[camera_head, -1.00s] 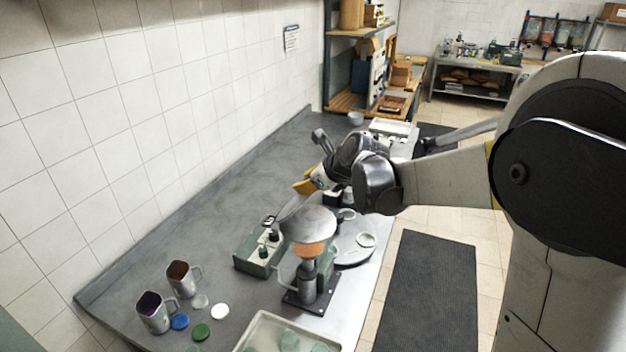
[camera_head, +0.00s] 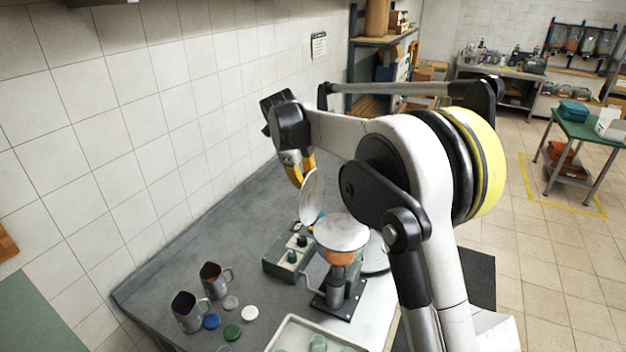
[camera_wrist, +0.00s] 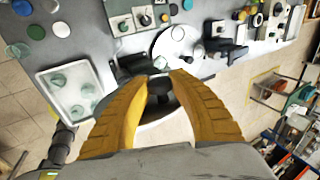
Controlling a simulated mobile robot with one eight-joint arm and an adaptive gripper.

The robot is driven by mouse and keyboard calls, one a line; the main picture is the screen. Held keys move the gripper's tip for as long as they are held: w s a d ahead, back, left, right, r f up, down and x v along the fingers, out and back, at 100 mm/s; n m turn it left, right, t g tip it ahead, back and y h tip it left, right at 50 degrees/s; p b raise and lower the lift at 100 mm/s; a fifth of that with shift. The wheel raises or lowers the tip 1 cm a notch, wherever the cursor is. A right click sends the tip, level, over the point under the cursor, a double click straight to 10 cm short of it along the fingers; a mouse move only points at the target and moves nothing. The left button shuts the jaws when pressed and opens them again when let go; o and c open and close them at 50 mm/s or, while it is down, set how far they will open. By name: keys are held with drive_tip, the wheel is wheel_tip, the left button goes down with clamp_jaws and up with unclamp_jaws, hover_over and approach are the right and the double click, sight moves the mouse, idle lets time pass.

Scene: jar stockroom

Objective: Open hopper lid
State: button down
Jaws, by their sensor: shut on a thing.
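The hopper (camera_head: 340,258) is a metal funnel with orange contents on a grey stand at the table's front right. A pale round surface (camera_head: 342,232) shows at its top. The hopper lid (camera_head: 312,198), a pale disc, stands steeply tilted at the hopper's back left. My gripper (camera_head: 300,178) is above and left of the hopper, its yellow fingers at the lid's upper edge and shut on it. In the wrist view, my gripper's fingers (camera_wrist: 160,78) flank a dark part; exactly where they grip the lid cannot be told.
A green-grey box with knobs (camera_head: 290,255) stands left of the hopper. Two metal mugs (camera_head: 190,312) and several coloured caps lie at the front left. A tiled wall bounds the table's left side.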

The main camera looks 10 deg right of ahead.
drive_tip(key=shift+w+a, duration=0.3)
drive_tip(key=shift+w+a+f, duration=0.1)
drive_tip(key=shift+a, duration=0.1)
drive_tip(key=c, duration=1.1)
unclamp_jaws()
drive_tip(key=shift+a+f, duration=0.1)
drive_tip(key=v, duration=1.2)
